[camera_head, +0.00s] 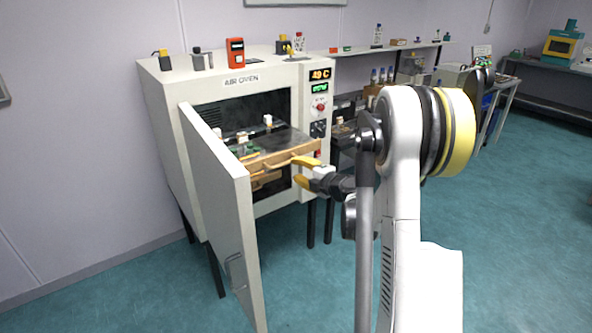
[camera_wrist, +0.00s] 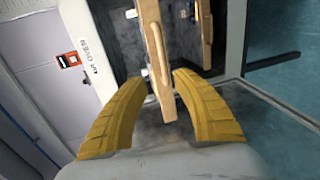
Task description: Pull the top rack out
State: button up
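The air oven (camera_head: 240,90) stands against the wall with its door (camera_head: 222,200) swung open toward me. The top rack (camera_head: 262,162) has a wooden front with a handle and carries small items. Its wooden front also shows in the wrist view (camera_wrist: 154,45), lengthwise between my fingers. A lower rack (camera_head: 265,180) sits under it, partly hidden, and it shows in the wrist view (camera_wrist: 207,30). My gripper (camera_head: 298,172) is at the right part of the top rack's front. Its yellow fingers are spread, one on each side of the handle, with gaps visible in the wrist view (camera_wrist: 160,85).
The open door stands left of my gripper. Several small objects, including a red device (camera_head: 235,53), stand on the oven's top. A bench with a shelf (camera_head: 385,47) runs along the wall to the right. The teal floor (camera_head: 310,280) in front is clear.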

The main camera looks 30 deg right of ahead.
jog(key=v, duration=1.1)
